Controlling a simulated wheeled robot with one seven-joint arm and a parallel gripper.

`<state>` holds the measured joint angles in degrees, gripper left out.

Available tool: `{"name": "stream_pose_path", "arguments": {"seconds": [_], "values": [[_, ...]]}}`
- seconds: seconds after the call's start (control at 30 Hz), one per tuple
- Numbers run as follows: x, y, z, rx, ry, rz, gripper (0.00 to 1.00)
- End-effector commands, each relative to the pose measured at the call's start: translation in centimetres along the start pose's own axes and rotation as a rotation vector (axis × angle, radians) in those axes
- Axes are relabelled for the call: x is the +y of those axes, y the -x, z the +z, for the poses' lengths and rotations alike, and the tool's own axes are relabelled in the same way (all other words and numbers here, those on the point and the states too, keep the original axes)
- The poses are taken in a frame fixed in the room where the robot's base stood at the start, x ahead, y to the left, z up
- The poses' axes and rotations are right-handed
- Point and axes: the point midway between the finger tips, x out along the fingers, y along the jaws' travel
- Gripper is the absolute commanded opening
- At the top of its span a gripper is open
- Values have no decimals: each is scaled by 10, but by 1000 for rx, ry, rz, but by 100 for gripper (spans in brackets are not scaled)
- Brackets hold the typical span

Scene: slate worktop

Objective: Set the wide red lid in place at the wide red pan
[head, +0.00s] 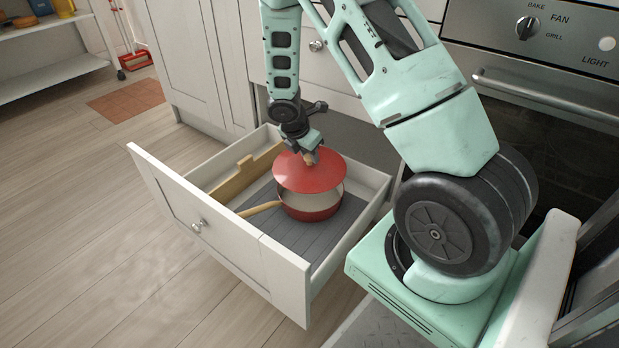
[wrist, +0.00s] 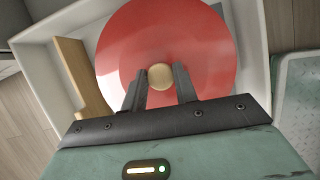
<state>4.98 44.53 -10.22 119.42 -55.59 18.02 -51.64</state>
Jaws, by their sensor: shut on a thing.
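The wide red lid (head: 308,174) hangs from my gripper (head: 308,157), which is shut on its round wooden knob. In the wrist view the lid (wrist: 165,45) fills the upper middle, with the knob (wrist: 160,76) between the fingertips (wrist: 160,84). The wide red pan (head: 312,207) stands in the open drawer, its wooden handle (head: 260,209) pointing left. The lid is above the pan and slightly tilted in the head view. The pan's pale inside shows below the lid's edge. In the wrist view the lid hides the pan.
The open white drawer (head: 225,238) has a grey slatted floor (head: 290,240) and a wooden divider (head: 236,181) on its left side. Its walls rise around the pan. An oven (head: 548,100) stands at the right, and wooden floor (head: 90,220) is clear at the left.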

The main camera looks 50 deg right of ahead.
Motion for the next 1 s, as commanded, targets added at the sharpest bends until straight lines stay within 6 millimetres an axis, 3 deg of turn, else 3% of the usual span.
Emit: {"name": "stream_pose_path", "arguments": {"seconds": [0.03, 0.13, 0.8, 1.0], "values": [[0, -15, -4, -1, 22, 11, 0], [0, -22, -6, 0, 57, 25, 0], [0, -23, -3, -1, 80, 33, 0], [0, -40, -10, 0, 79, 33, 0]]}}
